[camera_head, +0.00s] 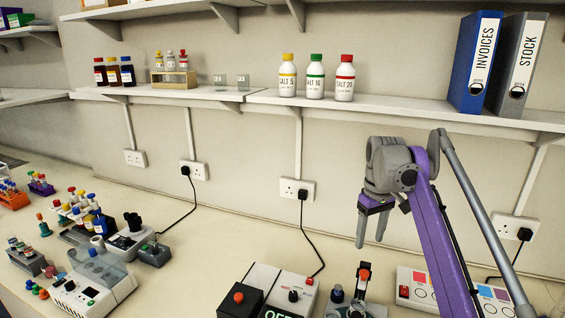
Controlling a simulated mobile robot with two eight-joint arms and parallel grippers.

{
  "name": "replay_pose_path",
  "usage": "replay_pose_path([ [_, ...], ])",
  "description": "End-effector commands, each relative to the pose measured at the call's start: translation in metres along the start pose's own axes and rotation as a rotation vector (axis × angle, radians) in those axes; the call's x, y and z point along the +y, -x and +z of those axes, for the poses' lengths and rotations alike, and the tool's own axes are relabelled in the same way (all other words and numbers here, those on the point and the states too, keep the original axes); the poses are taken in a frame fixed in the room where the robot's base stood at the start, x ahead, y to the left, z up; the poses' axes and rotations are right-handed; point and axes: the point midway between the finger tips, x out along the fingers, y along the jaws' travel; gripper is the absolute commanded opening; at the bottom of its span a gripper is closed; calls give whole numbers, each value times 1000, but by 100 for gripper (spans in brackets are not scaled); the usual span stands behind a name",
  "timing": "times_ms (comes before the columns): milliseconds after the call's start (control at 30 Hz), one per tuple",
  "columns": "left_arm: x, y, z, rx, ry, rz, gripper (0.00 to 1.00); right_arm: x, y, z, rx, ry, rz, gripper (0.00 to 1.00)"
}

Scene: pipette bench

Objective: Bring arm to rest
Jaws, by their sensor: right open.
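My right arm, purple and grey, comes in from the lower right and stands raised in front of the wall. My right gripper (374,222) hangs at its end, pointing down above the back of the bench (200,262). Its fingers are apart with nothing between them. It is clear of the bench and of the devices below it. My left gripper is not in view.
A shelf (400,115) carries salt bottles (315,80), a blue binder (474,62) and a grey binder (516,65). Below my gripper stand a device with a red button (262,290) and a panel with coloured pads (420,285). Vial racks crowd the left; the bench middle is free.

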Motion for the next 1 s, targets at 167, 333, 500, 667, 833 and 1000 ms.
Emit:
replay_pose_path([
  [167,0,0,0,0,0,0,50,-30,-4,25,80,-51,34,63],
  [333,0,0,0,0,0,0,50,-63,-24,62,170,-110,62,63],
  [500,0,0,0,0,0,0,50,-96,-60,109,263,-168,79,63],
  [667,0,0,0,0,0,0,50,-128,-108,159,352,-222,85,63],
  [833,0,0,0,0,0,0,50,-154,-162,208,436,-272,82,63],
  [1000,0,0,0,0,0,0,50,-168,-196,236,487,-302,77,63],
])
